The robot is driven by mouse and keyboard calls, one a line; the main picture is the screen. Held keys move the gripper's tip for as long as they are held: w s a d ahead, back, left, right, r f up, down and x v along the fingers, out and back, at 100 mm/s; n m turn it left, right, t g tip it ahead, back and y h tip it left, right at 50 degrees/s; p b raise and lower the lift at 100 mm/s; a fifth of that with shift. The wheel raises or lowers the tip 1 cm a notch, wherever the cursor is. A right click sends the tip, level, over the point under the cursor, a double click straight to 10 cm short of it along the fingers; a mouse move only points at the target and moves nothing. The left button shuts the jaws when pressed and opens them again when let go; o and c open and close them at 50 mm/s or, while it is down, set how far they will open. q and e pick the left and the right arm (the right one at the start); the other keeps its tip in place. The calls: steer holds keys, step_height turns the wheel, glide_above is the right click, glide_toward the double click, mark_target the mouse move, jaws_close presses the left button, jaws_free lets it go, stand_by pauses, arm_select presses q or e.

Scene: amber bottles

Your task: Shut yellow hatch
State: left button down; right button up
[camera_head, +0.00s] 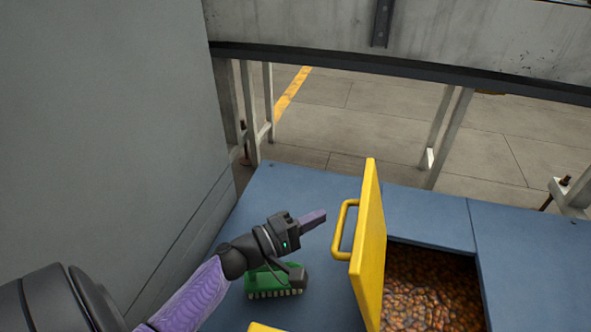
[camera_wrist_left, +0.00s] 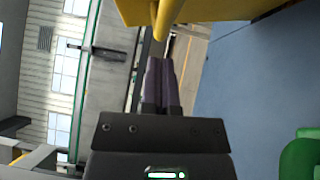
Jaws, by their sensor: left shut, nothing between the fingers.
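The yellow hatch (camera_head: 371,245) stands open, nearly upright, at the left edge of a square opening in the blue surface. Its yellow handle (camera_head: 340,229) is on the side facing my left gripper. My left gripper (camera_head: 322,215) is shut and empty, just left of the handle, with a small apparent gap. In the left wrist view the shut purple fingers (camera_wrist_left: 158,68) point towards the yellow handle (camera_wrist_left: 166,20) and the hatch's panel (camera_wrist_left: 215,8). Whether they touch the handle is unclear. My right gripper is not in view.
The opening holds many amber bottles (camera_head: 430,285). A green brush-like object (camera_head: 273,282) lies on the blue surface (camera_head: 290,195) below my left gripper. A grey wall (camera_head: 110,110) bounds the left side. Another yellow piece (camera_head: 262,328) shows at the bottom edge.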

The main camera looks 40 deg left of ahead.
arm_select(q)
steer(key=shift+x, duration=1.2)
